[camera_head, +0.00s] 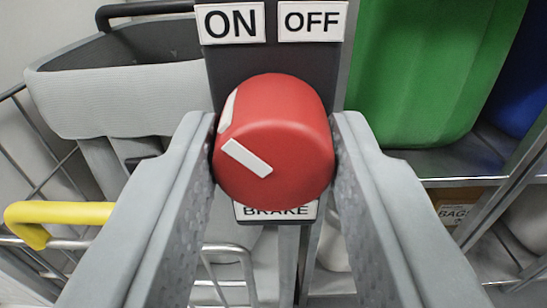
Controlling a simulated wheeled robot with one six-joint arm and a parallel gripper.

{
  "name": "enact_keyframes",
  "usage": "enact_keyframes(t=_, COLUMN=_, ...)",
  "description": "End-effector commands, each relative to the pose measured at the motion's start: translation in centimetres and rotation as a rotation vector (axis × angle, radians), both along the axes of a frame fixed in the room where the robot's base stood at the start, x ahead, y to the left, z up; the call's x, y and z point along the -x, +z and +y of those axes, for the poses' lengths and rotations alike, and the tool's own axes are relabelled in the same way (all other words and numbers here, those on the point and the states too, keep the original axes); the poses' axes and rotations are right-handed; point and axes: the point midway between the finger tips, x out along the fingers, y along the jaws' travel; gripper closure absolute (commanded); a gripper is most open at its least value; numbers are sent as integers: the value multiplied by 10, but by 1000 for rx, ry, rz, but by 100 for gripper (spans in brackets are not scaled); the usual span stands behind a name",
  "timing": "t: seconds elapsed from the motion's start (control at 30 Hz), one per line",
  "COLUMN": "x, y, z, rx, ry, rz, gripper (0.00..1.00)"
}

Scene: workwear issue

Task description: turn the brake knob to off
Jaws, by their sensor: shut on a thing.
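The red brake knob (290,125) sits on a dark upright plate (325,72) in the middle of the view. A white bar on its face slants up to the left, and another white mark shows on its upper left side, on the side of the ON label (231,22). The OFF label (312,21) is at the plate's top right. A BRAKE label (262,212) shows below, partly hidden by the knob. My gripper (275,145) is shut on the knob, one finger on its left side and one on its right.
A grey fabric-covered bin (125,95) with a black handle is at the upper left. A yellow handle (62,212) and wire frame are below it. A green container (430,70) and a blue one (520,85) stand on a metal shelf (440,163) at right.

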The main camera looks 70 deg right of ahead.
Motion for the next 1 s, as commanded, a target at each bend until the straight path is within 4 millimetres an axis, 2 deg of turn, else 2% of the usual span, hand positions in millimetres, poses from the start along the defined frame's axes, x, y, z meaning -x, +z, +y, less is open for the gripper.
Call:
enact_keyframes(t=0.37, x=0, y=0, z=0, rx=-75, ry=0, rz=-207, gripper=90)
enact_keyframes(t=1.0, x=0, y=0, z=0, rx=-282, ry=0, rz=-777, gripper=90)
